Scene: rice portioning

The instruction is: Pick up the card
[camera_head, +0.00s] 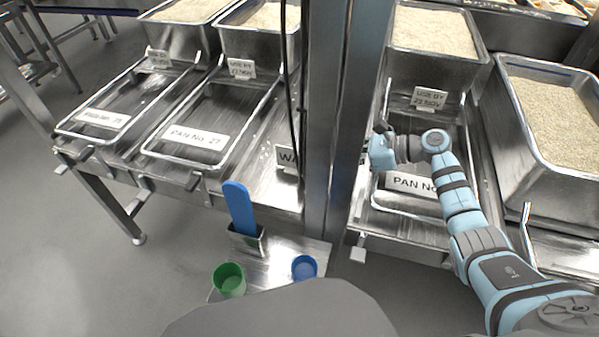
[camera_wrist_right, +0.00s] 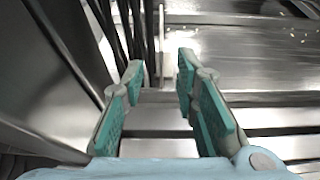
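Small white cards reading "USE BY 21 NOV" stand at the fronts of rice pans: one at the right (camera_head: 428,98), one at the middle left (camera_head: 241,68) and one at the far left (camera_head: 158,58). Another white card starting "WA" (camera_head: 287,158) is partly hidden behind the post. My right gripper (camera_head: 382,133) is left of and below the right-hand card, beside the post. In the wrist view, its teal-padded fingers (camera_wrist_right: 158,85) are apart with nothing gripped. A thin upright pale strip (camera_wrist_right: 161,45) shows beyond them; I cannot tell what it is. My left gripper is not in view.
A steel post (camera_head: 335,120) divides the bench close to my right gripper. Wire-framed trays with labels, such as "PAN No. 27" (camera_head: 195,143), lie below the pans. A blue paddle (camera_head: 240,208), green cup (camera_head: 229,280) and blue cup (camera_head: 304,267) stand in front.

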